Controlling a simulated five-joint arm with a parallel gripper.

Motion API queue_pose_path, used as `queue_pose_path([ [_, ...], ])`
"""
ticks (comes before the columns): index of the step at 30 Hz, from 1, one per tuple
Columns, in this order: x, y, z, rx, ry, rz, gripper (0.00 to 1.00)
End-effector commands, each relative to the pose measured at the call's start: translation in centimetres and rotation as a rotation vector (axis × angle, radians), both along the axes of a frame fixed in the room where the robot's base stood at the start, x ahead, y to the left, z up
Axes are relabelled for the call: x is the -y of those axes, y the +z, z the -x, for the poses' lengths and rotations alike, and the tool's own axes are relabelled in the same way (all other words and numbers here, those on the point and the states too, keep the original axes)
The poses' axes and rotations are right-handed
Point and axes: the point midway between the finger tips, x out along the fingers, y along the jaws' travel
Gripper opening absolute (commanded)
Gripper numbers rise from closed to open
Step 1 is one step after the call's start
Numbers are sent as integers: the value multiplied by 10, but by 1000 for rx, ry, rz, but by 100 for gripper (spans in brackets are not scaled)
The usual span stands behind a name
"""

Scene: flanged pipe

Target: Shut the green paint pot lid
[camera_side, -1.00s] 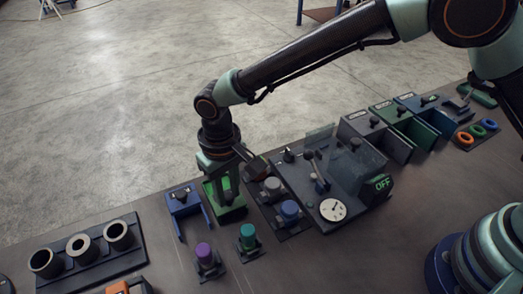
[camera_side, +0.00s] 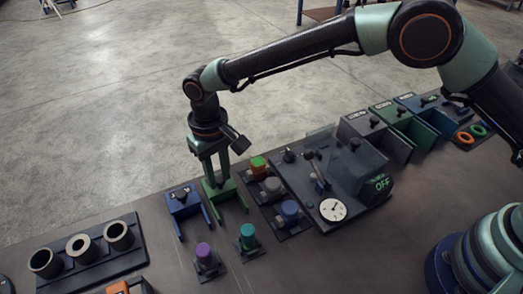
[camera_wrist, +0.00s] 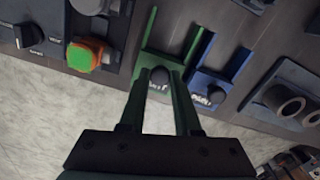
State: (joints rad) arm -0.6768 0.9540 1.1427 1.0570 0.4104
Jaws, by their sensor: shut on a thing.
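A green U-shaped frame with rails (camera_side: 240,200) stands at mid-left of the bench in the side view. The green lid piece lies at its far end, and the rails between it and the near end look open. In the wrist view the green frame (camera_wrist: 149,35) shows ahead of my fingers. A dark round knob (camera_wrist: 160,77) on the lid sits between the fingertips. My gripper (camera_side: 213,181) points down over the lid and is shut on the knob. No separate pot is clear to see; the fingers partly hide the lid.
A blue frame with its own knob (camera_side: 182,196) stands close on the left. An orange block with a green top (camera_side: 258,166) and a panel with a dial (camera_side: 333,209) are on the right. Purple (camera_side: 203,251) and teal (camera_side: 247,232) knobs stand in front.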

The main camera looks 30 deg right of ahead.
Motion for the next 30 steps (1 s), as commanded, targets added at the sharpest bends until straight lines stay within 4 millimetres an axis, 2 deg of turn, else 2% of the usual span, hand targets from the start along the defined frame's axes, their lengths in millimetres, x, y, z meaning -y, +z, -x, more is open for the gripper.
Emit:
queue_pose_path([
  [1, 1, 2, -7, 15, -10, -12, 0],
  [3, 1, 2, -8, 17, -10, -14, 0],
  [4, 1, 2, -8, 18, -10, -14, 35],
  [6, 1, 2, -8, 17, -10, -14, 61],
  [15, 0, 1, -5, 12, -6, -9, 61],
  [19, 0, 8, -5, 13, -6, -10, 61],
  [23, 0, 27, -5, 15, -6, -11, 61],
  [30, 0, 77, -5, 16, -7, -13, 61],
])
